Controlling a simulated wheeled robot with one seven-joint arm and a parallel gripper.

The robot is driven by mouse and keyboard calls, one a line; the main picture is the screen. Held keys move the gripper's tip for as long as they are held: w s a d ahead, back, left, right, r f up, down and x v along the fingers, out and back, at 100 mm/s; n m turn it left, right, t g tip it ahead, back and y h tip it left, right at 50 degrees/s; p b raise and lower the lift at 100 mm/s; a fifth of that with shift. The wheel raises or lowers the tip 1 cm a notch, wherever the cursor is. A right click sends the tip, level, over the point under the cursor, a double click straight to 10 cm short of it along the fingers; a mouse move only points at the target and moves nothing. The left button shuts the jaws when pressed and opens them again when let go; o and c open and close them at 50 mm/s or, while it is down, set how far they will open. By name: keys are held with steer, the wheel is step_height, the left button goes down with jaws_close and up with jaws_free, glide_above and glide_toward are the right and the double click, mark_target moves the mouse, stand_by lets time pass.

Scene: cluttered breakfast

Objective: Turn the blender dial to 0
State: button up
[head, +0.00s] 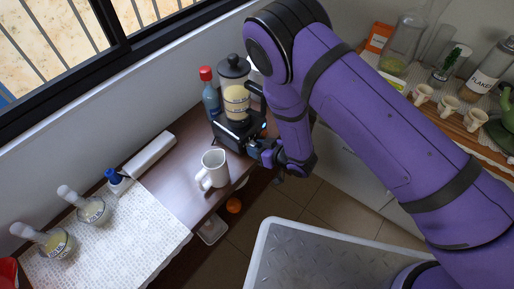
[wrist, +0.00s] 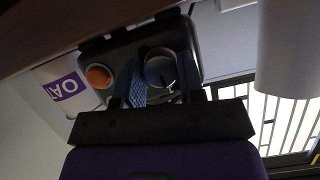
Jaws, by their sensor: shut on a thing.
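The blender stands on the brown counter, with its black base (head: 232,133) under a clear jar (head: 236,100) of pale contents and a dark lid. In the wrist view the base front (wrist: 125,50) shows an orange round button (wrist: 98,76) and a round grey dial (wrist: 159,68) with a dark pointer line. My gripper (head: 262,147) is at the base front. In the wrist view its two blue-grey fingers (wrist: 161,82) lie on either side of the dial and are shut on it. I cannot read the dial's numbers.
A white mug (head: 214,170) stands close to the blender and my gripper. A blue bottle with a red cap (head: 210,95) is behind the blender. An orange (head: 233,205) lies below the counter's edge.

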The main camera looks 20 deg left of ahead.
steer(key=n+t, duration=0.2)
steer(key=n, duration=0.1)
steer(key=shift+s+a+n+t+h, duration=0.1)
steer(key=shift+n+t+h, duration=0.2)
steer(key=shift+h, duration=0.1)
steer(key=n+t, duration=0.2)
steer(key=n, duration=0.1)
steer(key=shift+n+h, duration=0.3)
stand_by(0.5)
steer(key=o, duration=0.9)
steer(key=shift+s, duration=0.1)
steer(key=v, duration=1)
steer(key=shift+s+d, duration=0.25)
steer(key=shift+d, duration=0.05)
